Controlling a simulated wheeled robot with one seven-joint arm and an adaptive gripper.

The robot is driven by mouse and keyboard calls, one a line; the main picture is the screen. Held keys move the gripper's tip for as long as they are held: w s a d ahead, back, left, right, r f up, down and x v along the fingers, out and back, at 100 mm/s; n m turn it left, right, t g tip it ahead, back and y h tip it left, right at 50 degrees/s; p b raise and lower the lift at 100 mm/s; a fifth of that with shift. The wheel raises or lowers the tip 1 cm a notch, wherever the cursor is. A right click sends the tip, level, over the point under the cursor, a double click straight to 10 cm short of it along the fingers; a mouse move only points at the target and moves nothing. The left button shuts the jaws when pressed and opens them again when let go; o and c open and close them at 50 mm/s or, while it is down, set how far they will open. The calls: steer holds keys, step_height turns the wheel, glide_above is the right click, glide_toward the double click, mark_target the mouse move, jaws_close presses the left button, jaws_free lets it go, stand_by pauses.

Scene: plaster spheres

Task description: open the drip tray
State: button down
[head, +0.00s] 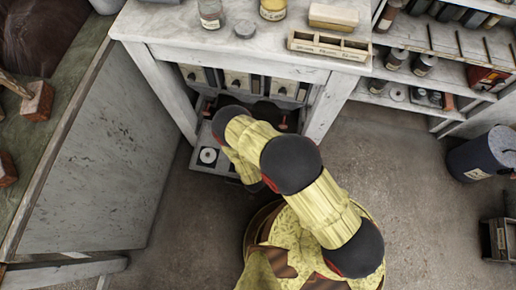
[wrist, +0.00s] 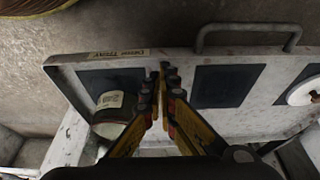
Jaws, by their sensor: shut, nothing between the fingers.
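The drip tray (wrist: 195,62) is a worn whitish tray with dark square pads, labelled on its front edge in the wrist view. A grey bar handle (wrist: 249,32) stands on that edge, right of my gripper (wrist: 163,68). My gripper is shut and empty, its fingertips over the tray by the inside of the front edge, apart from the handle. Whether they touch the tray I cannot tell. A labelled jar (wrist: 112,108) and a white disc (wrist: 304,90) are in the tray. In the head view the tray (head: 203,168) shows low between the table legs, partly hidden by my arm.
A whitish table (head: 175,27) stands above the tray, with small drawers (head: 238,82) beneath its top and legs at both sides. A green-topped bench (head: 80,85) is close on the left. A dark bin (head: 482,153) stands at right. The floor (head: 400,180) between is clear.

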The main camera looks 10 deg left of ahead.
steer(key=w, duration=0.1)
steer(key=w+r, duration=0.1)
steer(key=w, duration=0.1)
steer(key=shift+w+d, duration=0.15)
steer(key=shift+w, duration=0.05)
steer(key=p+v, duration=0.3)
steer(key=v, duration=0.6)
steer(key=shift+s+f, duration=0.1)
